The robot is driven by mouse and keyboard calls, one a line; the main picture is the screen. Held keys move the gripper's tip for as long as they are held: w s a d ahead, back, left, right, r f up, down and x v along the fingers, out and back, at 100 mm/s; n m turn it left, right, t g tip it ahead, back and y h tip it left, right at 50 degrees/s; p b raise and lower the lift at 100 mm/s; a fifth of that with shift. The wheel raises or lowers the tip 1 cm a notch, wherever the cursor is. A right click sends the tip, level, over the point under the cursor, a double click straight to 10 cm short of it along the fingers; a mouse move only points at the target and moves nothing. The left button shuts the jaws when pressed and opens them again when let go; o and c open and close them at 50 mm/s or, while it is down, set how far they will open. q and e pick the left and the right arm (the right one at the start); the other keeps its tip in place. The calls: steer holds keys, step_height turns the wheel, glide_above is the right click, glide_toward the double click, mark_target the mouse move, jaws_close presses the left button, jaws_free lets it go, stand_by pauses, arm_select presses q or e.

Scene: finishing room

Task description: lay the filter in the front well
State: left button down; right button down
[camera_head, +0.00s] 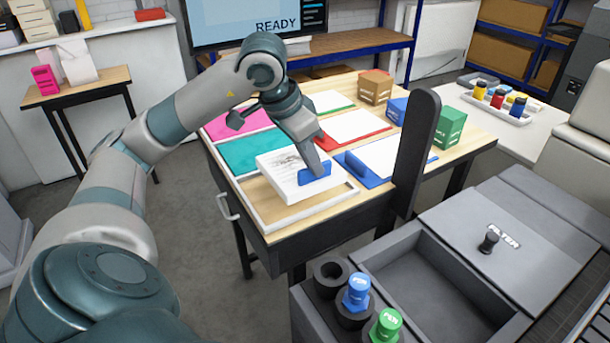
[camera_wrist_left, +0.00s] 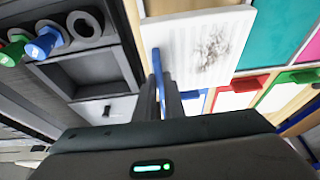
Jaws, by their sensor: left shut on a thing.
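The filter, a white ribbed panel (camera_head: 283,182) with a grey smudge and a blue tab (camera_head: 315,174), is over a white-rimmed tray area at the table's front left corner. My left gripper (camera_head: 322,168) is shut on the blue tab. The wrist view shows the fingers (camera_wrist_left: 167,95) at the tab, with the smudged panel (camera_wrist_left: 205,42) beside them. I cannot tell whether the panel is clear of the tray. An open, empty grey well (camera_head: 435,285) lies in the machine at lower right. My right gripper is out of view.
A dark upright slab (camera_head: 415,155) stands between the table and the machine.

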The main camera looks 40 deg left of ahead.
mark_target(305, 178)
arm_select(q)
steer(key=shift+s+a+f, duration=0.15)
steer(key=shift+a+f, duration=0.3)
steer(key=shift+a, duration=0.35)
steer(key=shift+f, duration=0.1)
steer(key=shift+f+p, duration=0.55)
steer(key=shift+f, duration=1.3)
steer(key=shift+f, duration=0.1)
steer(key=shift+f, duration=0.1)
steer(key=c, duration=1.8)
jaws_free()
steer(key=shift+c, duration=0.2)
